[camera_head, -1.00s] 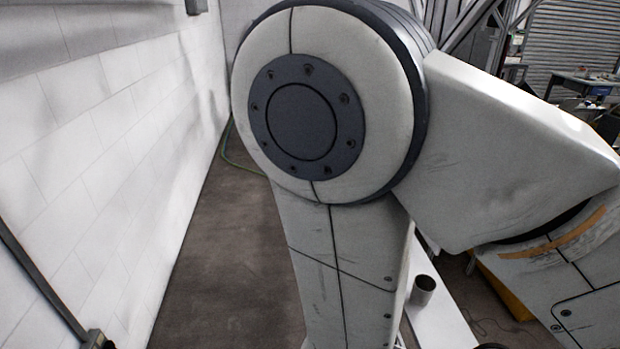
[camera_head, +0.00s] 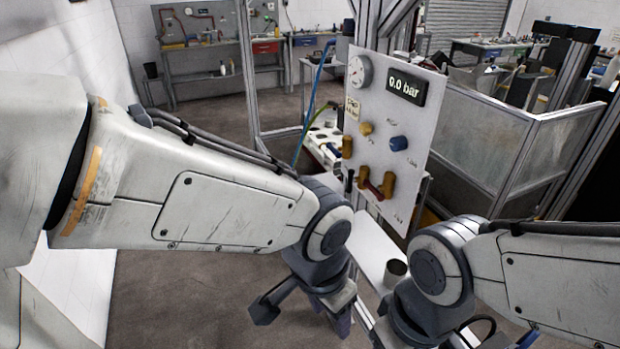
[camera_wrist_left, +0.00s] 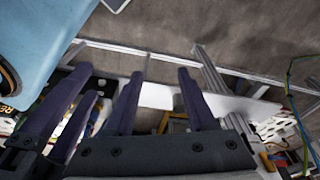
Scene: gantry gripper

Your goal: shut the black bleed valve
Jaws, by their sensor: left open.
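A white upright panel (camera_head: 405,165) carries the valves, right of centre in the head view. A small black lever (camera_head: 349,182) hangs low at its left side, below a brass fitting (camera_head: 347,147); I take it for the black bleed valve. A red handle (camera_head: 373,189) sits between brass fittings just right of it. My left gripper (camera_head: 302,312) is open and empty, pointing down, below and left of the panel and apart from it. Its dark fingers also fill the left wrist view, where the valve cannot be made out. My right gripper is mostly cut off at the bottom edge.
The panel has a dial gauge (camera_head: 360,71), a display (camera_head: 406,87) reading 0.0 bar, a yellow knob (camera_head: 366,128) and a blue knob (camera_head: 398,143). A metal cup (camera_head: 396,271) stands on a white shelf (camera_head: 372,240) below. Frame posts and hoses stand behind. Open floor lies left.

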